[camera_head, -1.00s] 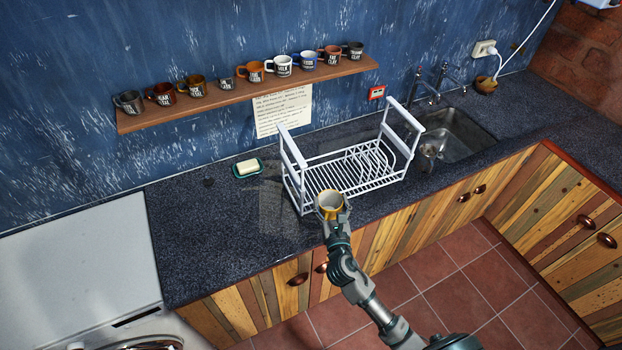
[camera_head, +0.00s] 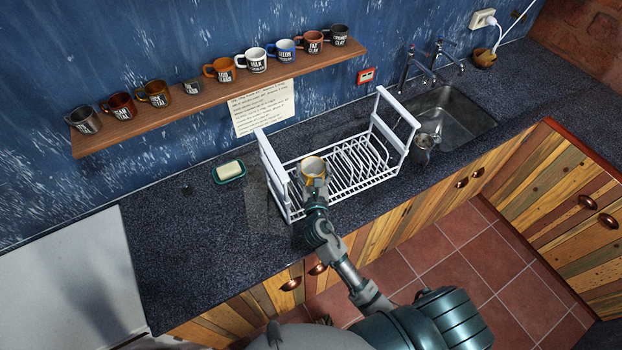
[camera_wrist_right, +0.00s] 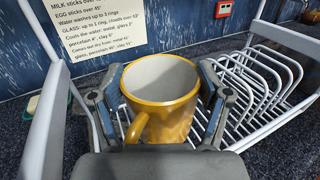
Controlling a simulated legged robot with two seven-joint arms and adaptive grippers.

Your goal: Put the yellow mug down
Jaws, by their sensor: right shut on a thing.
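The yellow mug (camera_head: 313,167) is upright with a pale inside. My right gripper (camera_head: 314,182) is shut on it, one finger on each side, as the right wrist view (camera_wrist_right: 160,105) shows. In that view the mug's handle (camera_wrist_right: 138,127) points toward the camera. The mug is over the left part of the white dish rack (camera_head: 350,198). Whether its base touches the rack wires is hidden. My left gripper is not in view.
Several mugs stand on the wooden shelf (camera_head: 200,110) on the wall. A soap dish (camera_head: 229,172) lies left of the rack on the dark counter (camera_head: 190,225). A metal jug (camera_head: 423,142) stands right of the rack, by the sink (camera_head: 455,115).

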